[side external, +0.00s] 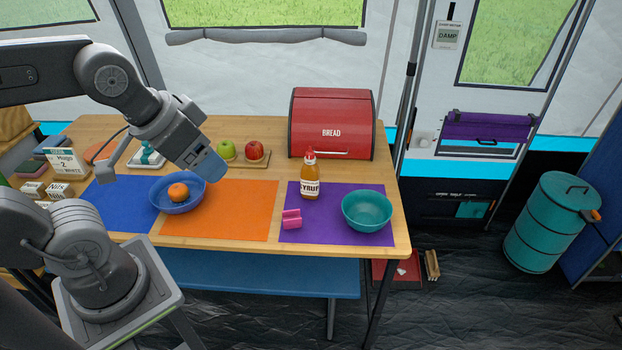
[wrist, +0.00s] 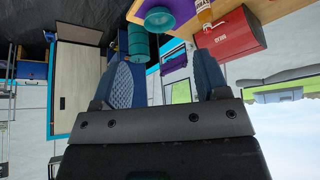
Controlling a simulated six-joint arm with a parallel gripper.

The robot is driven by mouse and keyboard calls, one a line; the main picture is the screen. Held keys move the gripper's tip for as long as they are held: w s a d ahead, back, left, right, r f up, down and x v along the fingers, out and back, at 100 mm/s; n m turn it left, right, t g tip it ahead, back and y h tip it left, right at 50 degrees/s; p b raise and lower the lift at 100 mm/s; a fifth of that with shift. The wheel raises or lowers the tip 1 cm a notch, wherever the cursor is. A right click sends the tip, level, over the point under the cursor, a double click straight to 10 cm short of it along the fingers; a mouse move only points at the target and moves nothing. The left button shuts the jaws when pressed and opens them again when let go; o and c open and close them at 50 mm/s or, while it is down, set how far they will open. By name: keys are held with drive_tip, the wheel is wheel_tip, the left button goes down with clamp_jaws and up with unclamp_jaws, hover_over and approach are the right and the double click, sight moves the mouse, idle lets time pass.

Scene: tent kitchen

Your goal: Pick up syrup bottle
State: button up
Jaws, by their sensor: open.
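The syrup bottle (side external: 310,180) stands upright on the purple mat (side external: 340,232) in the side external view. It has amber sides, a red cap and a white label. In the wrist view, which is upside down, the bottle (wrist: 204,11) is at the top edge and partly cut off. My gripper (side external: 213,173) is above the table, over the area near the blue bowl, well to the left of the bottle. Its two blue fingers (wrist: 165,68) are spread apart in the wrist view, with nothing between them.
A teal bowl (side external: 367,211) stands right of the bottle, and a pink object (side external: 291,219) lies front-left. The red bread box (side external: 332,125) is behind. A blue bowl (side external: 168,204) holds an orange fruit (side external: 178,192). The orange mat (side external: 235,215) is mostly clear.

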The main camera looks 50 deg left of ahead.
drive_tip(key=shift+c, duration=0.6)
drive_tip(key=m+g+y, duration=0.4)
drive_tip(key=m+g, duration=0.1)
drive_tip(key=m, duration=1.4)
hover_over(311, 150)
drive_tip(key=d, duration=0.5)
wheel_tip(311, 150, down, 11)
drive_tip(key=shift+m, duration=0.4)
drive_tip(key=shift+s+a+x, duration=0.15)
drive_tip(key=shift+x, duration=3.4)
drive_tip(key=shift+s+a+x, duration=0.1)
drive_tip(key=shift+a+x, duration=0.1)
drive_tip(key=shift+x, duration=3.35)
drive_tip(key=shift+r, duration=0.15)
clamp_jaws()
drive_tip(key=shift+y, duration=0.3)
